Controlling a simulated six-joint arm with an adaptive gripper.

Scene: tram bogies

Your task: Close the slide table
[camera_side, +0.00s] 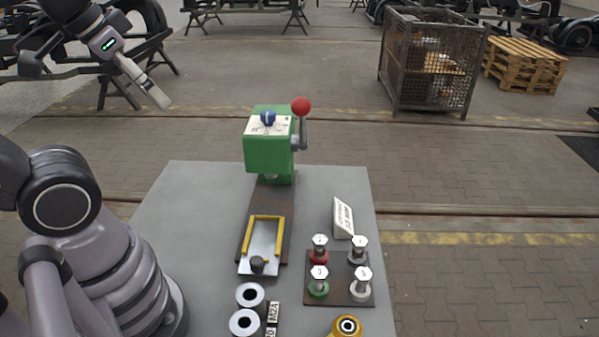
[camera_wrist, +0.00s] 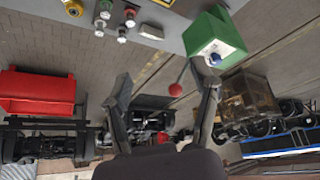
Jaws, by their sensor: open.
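The slide table (camera_side: 264,247) is a light metal plate with yellow edge strips and a black knob (camera_side: 257,264) at its near end. It sits at the near end of a dark track (camera_side: 273,198) that runs back to a green machine (camera_side: 268,155), with bare track between them. The green machine has a lever with a red ball (camera_side: 301,105); it also shows in the wrist view (camera_wrist: 213,38). My gripper (camera_side: 158,98) is high at the upper left of the side view, far from the slide table. In the wrist view my gripper (camera_wrist: 166,88) is open and empty. The slide table is not visible there.
The grey table (camera_side: 190,215) also holds a plate with several bolts (camera_side: 340,285), a small white sign (camera_side: 343,217), two metal rings (camera_side: 247,308) and a yellow part (camera_side: 347,326). The table's left side is clear. A mesh crate (camera_side: 430,65) stands on the floor behind.

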